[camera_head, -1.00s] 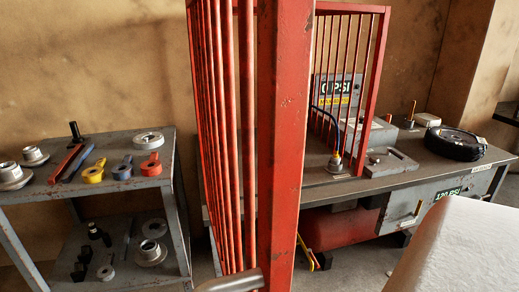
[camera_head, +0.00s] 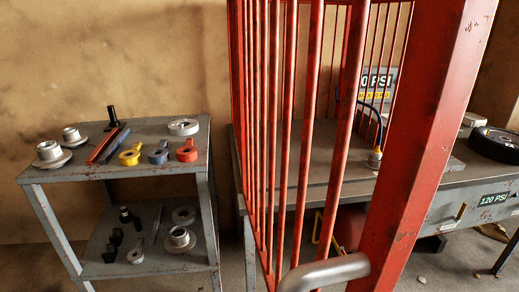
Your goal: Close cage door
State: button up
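The red cage door (camera_head: 343,140) stands open in the head view, its barred panel reaching from the workbench toward me. Its thick red edge post (camera_head: 425,140) is close to me and slants across the right side. A grey metal handle (camera_head: 325,272) sticks out from the lower post, cut off by the bottom edge. Behind the door, part of the cage's barred side (camera_head: 392,60) shows above the workbench. The post and bars hide much of the cage's inside. My gripper is not visible.
A grey two-tier cart (camera_head: 105,178) with tools and metal parts stands at the left, close to the door's far edge. The grey workbench (camera_head: 450,186) runs behind the door. A black round tire (camera_head: 495,145) lies on it at the right.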

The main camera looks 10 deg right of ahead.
aim_at(448, 40)
jog(key=j+z, duration=0.4)
jog(key=k+j+u, duration=0.1)
jog(key=j, duration=0.2)
jog(key=k+j+u, duration=0.25)
jog(key=j, duration=0.4)
jog(key=k, duration=0.05)
